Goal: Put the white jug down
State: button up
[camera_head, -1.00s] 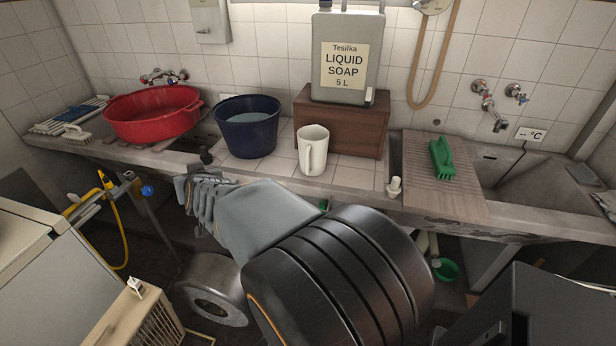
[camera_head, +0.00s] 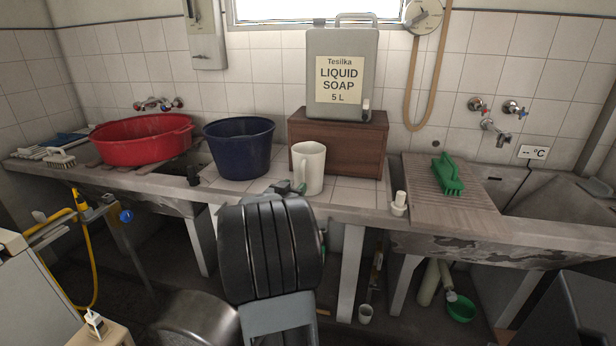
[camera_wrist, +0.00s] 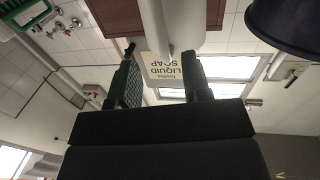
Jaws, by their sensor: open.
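The white jug (camera_head: 311,168) stands upright on the tiled worktop in front of a brown wooden box, its handle on the left side. My gripper (camera_head: 290,188) is at the jug's lower left, partly hidden behind my arm. In the wrist view, which is upside down, my open gripper (camera_wrist: 162,62) has its two fingers apart, with the white jug (camera_wrist: 178,22) close ahead of the gap. I cannot tell whether a finger touches the jug.
A dark blue tub (camera_head: 238,150) stands left of the jug, and a red basin (camera_head: 140,142) farther left. The wooden box (camera_head: 345,142) carries the soap canister (camera_head: 343,45). A green brush (camera_head: 447,175) lies on the draining board (camera_head: 440,210) at right.

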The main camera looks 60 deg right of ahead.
aim_at(303, 179)
jog(key=shift+w+d, duration=0.15)
jog(key=shift+d, duration=0.75)
jog(key=d, duration=0.1)
jog(key=d+b, duration=0.1)
jog(key=d, duration=0.2)
jog(key=shift+w+f, duration=0.35)
jog(key=shift+f, duration=0.05)
jog(key=shift+d+r, duration=0.1)
jog(key=shift+d, duration=0.45)
grip_shut()
